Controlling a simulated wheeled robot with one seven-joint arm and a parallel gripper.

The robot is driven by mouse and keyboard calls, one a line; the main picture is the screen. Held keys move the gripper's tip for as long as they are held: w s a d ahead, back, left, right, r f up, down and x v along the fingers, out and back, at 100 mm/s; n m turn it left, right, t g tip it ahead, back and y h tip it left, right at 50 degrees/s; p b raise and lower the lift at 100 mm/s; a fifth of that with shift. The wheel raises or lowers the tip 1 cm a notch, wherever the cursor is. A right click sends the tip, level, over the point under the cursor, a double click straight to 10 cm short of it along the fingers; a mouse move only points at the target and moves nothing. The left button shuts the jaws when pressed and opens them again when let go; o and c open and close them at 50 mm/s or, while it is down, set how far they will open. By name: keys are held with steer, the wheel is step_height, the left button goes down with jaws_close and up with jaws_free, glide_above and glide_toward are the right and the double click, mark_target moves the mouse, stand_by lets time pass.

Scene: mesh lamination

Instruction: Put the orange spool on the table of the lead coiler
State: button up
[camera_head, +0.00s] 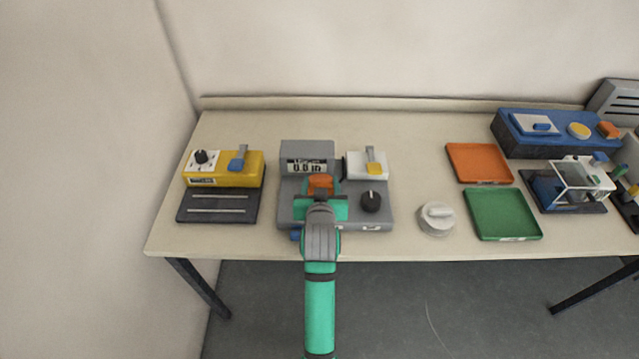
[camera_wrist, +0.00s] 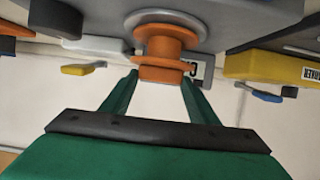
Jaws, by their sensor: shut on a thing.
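The orange spool (camera_head: 320,183) is at the grey machine with a display (camera_head: 333,222), which looks like the lead coiler. In the wrist view the spool (camera_wrist: 165,44) lies against or very close to a round silver table (camera_wrist: 150,15) on that machine; I cannot tell whether they touch. My gripper (camera_head: 321,200) is over the machine's front middle. In the wrist view the fingertips (camera_wrist: 160,77) are shut on the spool's near end. My gripper and arm hide part of the machine in the head view.
A yellow device (camera_head: 222,168) stands left of the machine, with a dark slotted plate (camera_head: 218,206).

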steer(key=shift+d, duration=0.1)
steer(key=shift+d+f, duration=0.1)
steer(key=shift+f, duration=0.05)
steer(key=o, duration=1.1)
steer(key=shift+s, duration=0.1)
